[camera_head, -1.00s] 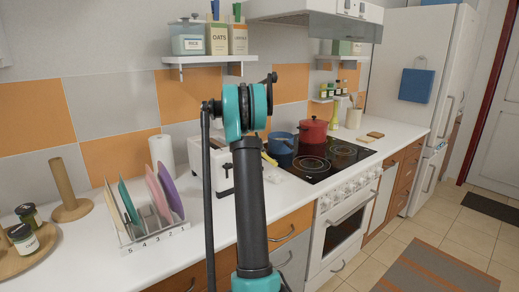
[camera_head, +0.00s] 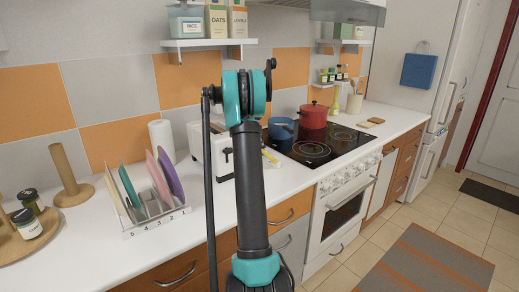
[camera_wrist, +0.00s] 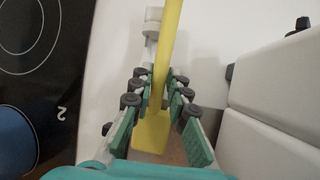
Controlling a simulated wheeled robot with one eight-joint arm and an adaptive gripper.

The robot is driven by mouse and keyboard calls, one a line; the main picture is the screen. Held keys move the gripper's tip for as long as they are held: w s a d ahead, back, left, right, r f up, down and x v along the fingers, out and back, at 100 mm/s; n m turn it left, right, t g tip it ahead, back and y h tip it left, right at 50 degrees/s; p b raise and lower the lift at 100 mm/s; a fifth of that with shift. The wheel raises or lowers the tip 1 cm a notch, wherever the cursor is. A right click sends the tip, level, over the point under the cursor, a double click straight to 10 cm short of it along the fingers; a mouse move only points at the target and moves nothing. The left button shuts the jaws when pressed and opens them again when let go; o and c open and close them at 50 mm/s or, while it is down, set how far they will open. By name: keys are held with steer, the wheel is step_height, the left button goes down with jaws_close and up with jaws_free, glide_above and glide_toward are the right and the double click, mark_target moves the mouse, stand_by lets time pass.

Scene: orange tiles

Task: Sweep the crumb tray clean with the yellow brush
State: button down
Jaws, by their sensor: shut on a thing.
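The yellow brush (camera_wrist: 172,45) is in the wrist view, its handle running from the top edge down between my fingers to a wider yellow end (camera_wrist: 151,134). My gripper (camera_wrist: 158,88) is shut on the handle, green pads on both sides. In the head view a yellow piece (camera_head: 270,158) shows just right of my arm, beside the toaster; my gripper is hidden behind my arm there. The white toaster (camera_head: 216,150) stands on the counter and fills the right of the wrist view (camera_wrist: 270,100). I cannot clearly make out the crumb tray; a brownish patch lies below the brush's wide end.
The black hob (camera_head: 325,148) with a blue pot (camera_head: 282,128) and a red pot (camera_head: 313,116) is right of the toaster. A plate rack (camera_head: 155,217), a paper roll (camera_head: 161,139) and a wooden holder (camera_head: 70,185) stand left. The front counter (camera_head: 100,265) is bare.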

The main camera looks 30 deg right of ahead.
steer(key=shift+f, duration=0.1)
stand_by(0.5)
steer(key=shift+w+a, duration=0.2)
steer(key=shift+w, duration=1.1)
steer(key=shift+w+a, duration=0.2)
steer(key=shift+w, duration=1.1)
steer(key=shift+s, duration=0.1)
steer(key=shift+s+d, duration=0.2)
steer(key=shift+s, duration=1.05)
steer(key=shift+s+d, duration=0.2)
steer(key=shift+s, duration=1.05)
steer(key=shift+w, duration=0.15)
steer(key=shift+w+a, duration=0.2)
steer(key=shift+w, duration=1.05)
steer(key=shift+w+a, duration=0.2)
steer(key=shift+w, duration=1)
steer(key=shift+s+d, duration=0.2)
steer(key=shift+s, duration=1.1)
steer(key=shift+s+d, duration=0.2)
steer(key=shift+s, duration=1.1)
steer(key=shift+w, duration=0.1)
